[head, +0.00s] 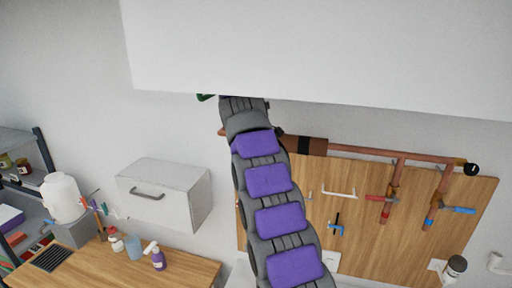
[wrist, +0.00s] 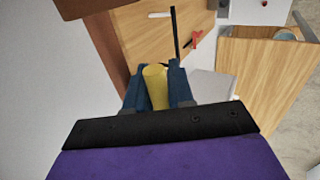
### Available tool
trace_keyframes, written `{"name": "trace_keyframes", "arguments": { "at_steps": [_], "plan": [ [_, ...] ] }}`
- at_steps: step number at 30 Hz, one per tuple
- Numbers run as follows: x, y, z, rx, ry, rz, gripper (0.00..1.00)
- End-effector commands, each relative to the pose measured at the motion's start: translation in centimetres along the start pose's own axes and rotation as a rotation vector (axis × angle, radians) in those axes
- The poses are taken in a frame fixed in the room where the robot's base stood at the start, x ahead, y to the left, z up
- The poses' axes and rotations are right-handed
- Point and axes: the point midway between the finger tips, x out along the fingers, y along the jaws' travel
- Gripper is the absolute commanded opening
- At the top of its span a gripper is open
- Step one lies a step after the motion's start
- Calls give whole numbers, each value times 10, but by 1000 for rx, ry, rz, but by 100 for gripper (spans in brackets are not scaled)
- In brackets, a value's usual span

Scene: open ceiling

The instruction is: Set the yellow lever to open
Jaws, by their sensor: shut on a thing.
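The yellow lever (wrist: 156,90) shows in the wrist view, between the two blue fingers of my gripper (wrist: 154,76). My gripper is shut on it. The lever's far end and its mount are hidden, so I cannot tell its setting. In the head view my arm reaches up and away toward the wall, and neither the gripper nor the lever can be made out there.
In the head view a copper pipe (head: 361,151) runs along a wooden board (head: 360,184), with a red-handled valve (head: 380,198) and a blue-handled valve (head: 457,209). A white overhead panel (head: 320,55) hangs above my arm. A grey box (head: 165,193) is on the wall at left.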

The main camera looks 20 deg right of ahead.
Motion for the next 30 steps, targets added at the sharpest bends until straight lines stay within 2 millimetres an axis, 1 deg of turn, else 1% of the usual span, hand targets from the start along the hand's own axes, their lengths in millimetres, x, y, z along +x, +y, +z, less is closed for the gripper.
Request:
{"name": "trace_keyframes", "arguments": {
  "at_steps": [1, 6, 7, 12, 13, 24, 26, 30],
  "plan": [
    [-4, 3, 0, 1, 4, 11, 0],
    [-5, 3, 0, 1, 5, 12, 0],
    [-5, 3, 0, 1, 5, 12, 25],
    [-4, 2, 0, 1, 4, 9, 42],
    [-4, 2, 0, 1, 4, 9, 43],
    [-2, 1, 0, -1, 2, 4, 43],
    [-5, 1, -1, -1, 3, 5, 43],
    [-17, -1, -1, 0, 5, 8, 43]
  ]
}}
